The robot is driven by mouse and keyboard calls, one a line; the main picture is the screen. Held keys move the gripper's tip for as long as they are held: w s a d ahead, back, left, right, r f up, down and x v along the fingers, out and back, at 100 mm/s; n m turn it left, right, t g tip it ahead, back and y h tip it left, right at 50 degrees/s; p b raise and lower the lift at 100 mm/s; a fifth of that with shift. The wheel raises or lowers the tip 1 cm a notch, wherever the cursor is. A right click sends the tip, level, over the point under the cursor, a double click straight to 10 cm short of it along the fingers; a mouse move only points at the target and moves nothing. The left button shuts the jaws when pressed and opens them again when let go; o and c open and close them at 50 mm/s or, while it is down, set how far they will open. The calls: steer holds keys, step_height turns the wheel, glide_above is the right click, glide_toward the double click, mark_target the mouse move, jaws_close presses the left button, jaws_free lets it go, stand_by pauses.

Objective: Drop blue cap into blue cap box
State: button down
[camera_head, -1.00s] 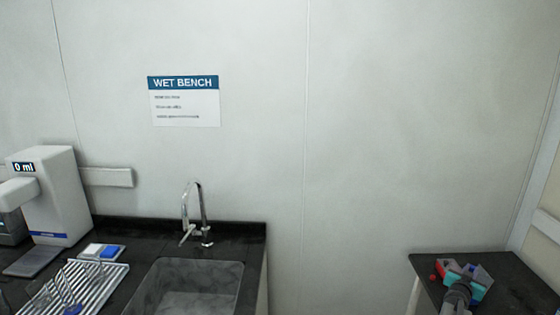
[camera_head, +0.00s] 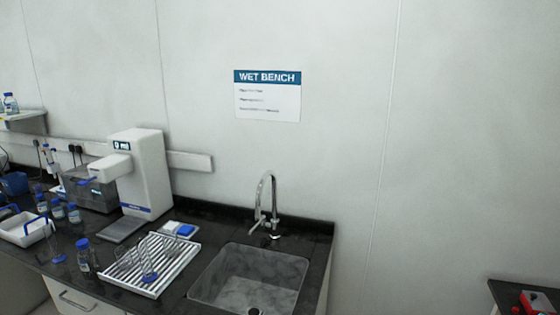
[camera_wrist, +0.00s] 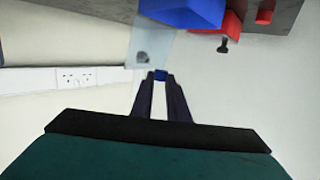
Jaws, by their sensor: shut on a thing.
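My gripper (camera_wrist: 160,80) shows in the wrist view, its two dark fingers close together at the middle. It is shut on a small blue cap (camera_wrist: 160,75) at the fingertips. A blue box (camera_wrist: 180,12), which looks like the blue cap box, is at the top edge of the wrist view, apart from the cap and cut off by the frame. Its opening cannot be made out. My gripper and the blue box are not in the head view.
A red box (camera_wrist: 222,22) adjoins the blue one on a dark grey surface (camera_wrist: 290,10). A small red thing (camera_wrist: 265,15) is beside it. In the head view, the dark side table (camera_head: 510,290) shows at the lower right. The wet bench has a sink (camera_head: 250,280) and drying rack (camera_head: 150,265).

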steer(key=shift+f+b, duration=2.1)
steer(key=shift+f, duration=0.15)
steer(key=c, duration=1.6)
jaws_free()
steer(key=shift+c, duration=0.2)
steer(key=shift+a, duration=0.1)
steer(key=b+v, duration=0.1)
steer(key=v, duration=1.2)
steer(key=shift+a+b, duration=0.3)
steer(key=shift+s, duration=0.15)
